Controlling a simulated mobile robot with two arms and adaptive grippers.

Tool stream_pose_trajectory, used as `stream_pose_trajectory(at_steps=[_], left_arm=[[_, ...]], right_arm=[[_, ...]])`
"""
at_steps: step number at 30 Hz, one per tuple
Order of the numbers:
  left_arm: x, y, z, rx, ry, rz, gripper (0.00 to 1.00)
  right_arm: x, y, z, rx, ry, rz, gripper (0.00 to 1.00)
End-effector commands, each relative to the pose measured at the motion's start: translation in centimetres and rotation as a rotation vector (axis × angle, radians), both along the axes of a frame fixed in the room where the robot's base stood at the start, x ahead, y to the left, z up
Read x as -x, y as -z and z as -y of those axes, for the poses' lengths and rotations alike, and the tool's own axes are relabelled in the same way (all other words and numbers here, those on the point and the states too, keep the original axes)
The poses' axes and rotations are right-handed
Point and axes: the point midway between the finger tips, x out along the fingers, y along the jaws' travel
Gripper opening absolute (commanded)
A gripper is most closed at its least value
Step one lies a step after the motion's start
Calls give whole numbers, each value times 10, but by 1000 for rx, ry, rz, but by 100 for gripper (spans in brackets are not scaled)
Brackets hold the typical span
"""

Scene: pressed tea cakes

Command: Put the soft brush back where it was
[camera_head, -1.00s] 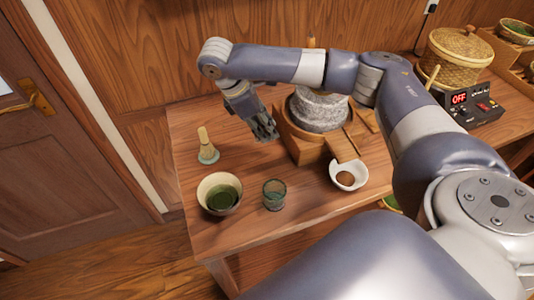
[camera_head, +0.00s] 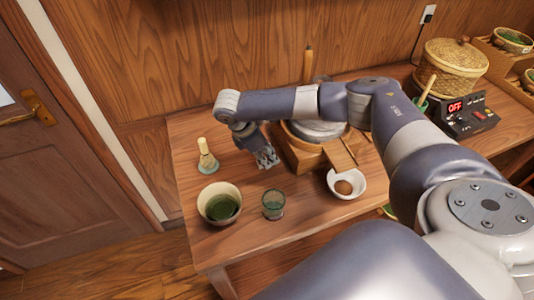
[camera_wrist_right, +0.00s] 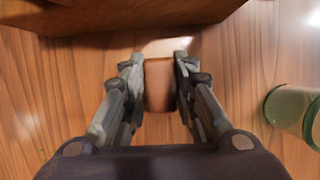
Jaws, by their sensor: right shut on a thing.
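My right gripper (camera_head: 266,158) is low over the table (camera_head: 185,140), just left of the stone mill's wooden base. In the right wrist view my right gripper (camera_wrist_right: 159,62) is shut on a small brown piece, which I take to be the soft brush (camera_wrist_right: 159,85). Only a short block of it shows between the fingers; its bristles are hidden. I cannot tell whether it touches the table. In the head view the gripper hides the brush. My left gripper is not in view.
The stone mill (camera_head: 318,130) stands in its wooden base (camera_head: 303,157) beside the gripper. Table between whisk and gripper is clear.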

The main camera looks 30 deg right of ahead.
Motion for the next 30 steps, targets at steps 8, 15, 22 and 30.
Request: stream_pose_trajectory(at_steps=[8,15,22,30], left_arm=[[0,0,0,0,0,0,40],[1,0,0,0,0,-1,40],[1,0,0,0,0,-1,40],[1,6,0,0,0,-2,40]], right_arm=[[0,1,0,0,1,0,7],[0,3,0,0,1,0,46],[0,3,0,0,1,0,46],[-3,-19,-10,-3,0,4,46]])
